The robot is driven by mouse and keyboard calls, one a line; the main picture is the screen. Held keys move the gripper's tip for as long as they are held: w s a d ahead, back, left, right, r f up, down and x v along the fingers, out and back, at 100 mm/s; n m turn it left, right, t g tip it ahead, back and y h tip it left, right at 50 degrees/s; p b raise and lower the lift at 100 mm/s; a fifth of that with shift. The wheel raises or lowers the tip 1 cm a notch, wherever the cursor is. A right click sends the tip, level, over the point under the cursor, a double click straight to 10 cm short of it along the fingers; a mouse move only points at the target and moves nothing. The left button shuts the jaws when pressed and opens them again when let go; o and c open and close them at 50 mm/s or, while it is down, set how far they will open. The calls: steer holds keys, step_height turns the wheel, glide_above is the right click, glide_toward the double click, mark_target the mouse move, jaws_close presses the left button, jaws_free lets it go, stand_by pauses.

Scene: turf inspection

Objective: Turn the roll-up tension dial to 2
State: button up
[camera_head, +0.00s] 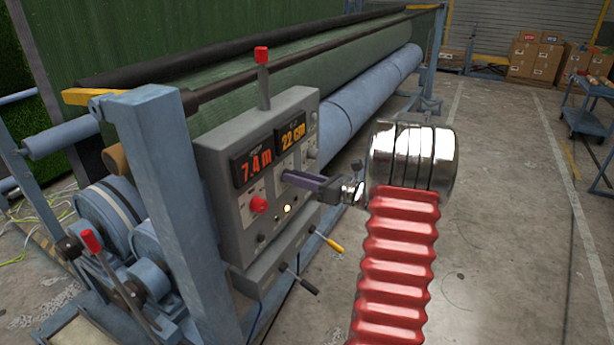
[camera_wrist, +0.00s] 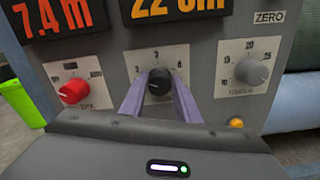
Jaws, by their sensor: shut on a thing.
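The dial under my gripper is a black knob (camera_wrist: 159,80) on a white scale plate in the middle of the wrist view. Numerals including 2, 3 and 4 show around its top. The knob's pointer appears to face up, near 3, but it is too small to be sure. My gripper (camera_head: 284,176) reaches the panel from the right in the head view, and its fingers hide the knob there. In the wrist view its two purple fingers are shut on the knob's left and right sides.
The grey control box (camera_head: 222,160) carries displays reading 7.4 m and 22 cm. A red knob (camera_wrist: 73,92) sits left of the held dial, a pale knob (camera_wrist: 252,71) right. A red-topped lever (camera_head: 262,75) stands above the box; levers project below.

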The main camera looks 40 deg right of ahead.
steer(key=shift+d+r+m, duration=0.15)
steer(key=shift+r+m, duration=0.15)
steer(key=shift+m, duration=0.2)
steer(key=o, duration=0.8)
steer(key=shift+c, duration=0.2)
steer(key=shift+o, duration=1.4)
steer(key=shift+f, duration=0.2)
steer(key=shift+s, duration=0.1)
steer(key=v, duration=1.3)
steer(key=shift+s, duration=0.4)
